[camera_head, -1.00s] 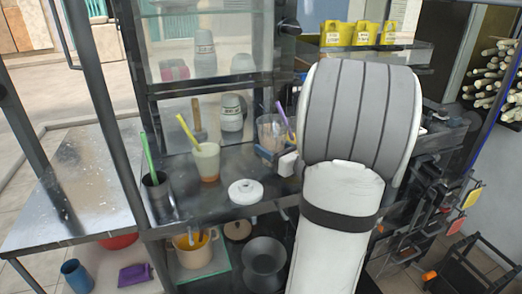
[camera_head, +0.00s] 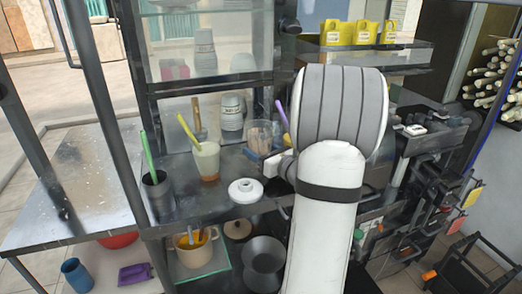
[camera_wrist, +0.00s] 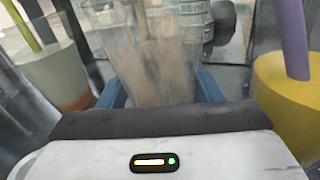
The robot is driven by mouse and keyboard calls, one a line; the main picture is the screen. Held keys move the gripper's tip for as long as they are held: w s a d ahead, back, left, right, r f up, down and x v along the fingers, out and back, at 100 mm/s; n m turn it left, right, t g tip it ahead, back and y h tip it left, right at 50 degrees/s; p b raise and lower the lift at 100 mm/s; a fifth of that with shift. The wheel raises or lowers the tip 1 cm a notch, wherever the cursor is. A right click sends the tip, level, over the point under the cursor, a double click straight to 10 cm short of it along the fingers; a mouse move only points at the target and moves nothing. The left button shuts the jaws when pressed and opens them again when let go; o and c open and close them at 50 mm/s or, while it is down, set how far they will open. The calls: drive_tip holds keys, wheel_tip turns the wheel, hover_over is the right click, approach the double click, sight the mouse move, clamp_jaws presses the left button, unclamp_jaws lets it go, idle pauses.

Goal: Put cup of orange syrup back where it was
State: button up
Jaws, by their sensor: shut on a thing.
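A clear cup (camera_wrist: 155,50) with brownish contents or see-through tint is between the blue fingers of my gripper (camera_wrist: 160,90) in the wrist view. My gripper is shut on it. In the head view the cup (camera_head: 260,135) is at the back of the dark counter, partly hidden by my gripper (camera_head: 270,160); I cannot tell whether it touches the counter. Another cup (camera_head: 207,160), pale with an orange bottom layer and a yellow-green stick, stands to its left; it also shows in the wrist view (camera_wrist: 45,75).
A yellow cup (camera_wrist: 290,90) with a purple stick is close on the right. A white lid (camera_head: 245,190) lies in front. A dark cup (camera_head: 158,190) with a green stick is at the left. Grey-white bottles (camera_head: 231,115) stand behind. Between the pale cup and lid is some bare counter.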

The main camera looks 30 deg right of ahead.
drive_tip(key=o, duration=1)
drive_tip(key=shift+f, duration=0.1)
drive_tip(key=shift+r+p, duration=0.3)
drive_tip(key=shift+p, duration=0.05)
drive_tip(key=s, duration=0.3)
drive_tip(key=s+d, duration=0.1)
drive_tip(key=s, duration=0.6)
drive_tip(key=shift+s+d+f+b, duration=0.15)
drive_tip(key=shift+s+d+b, duration=0.2)
drive_tip(key=shift+s, duration=0.65)
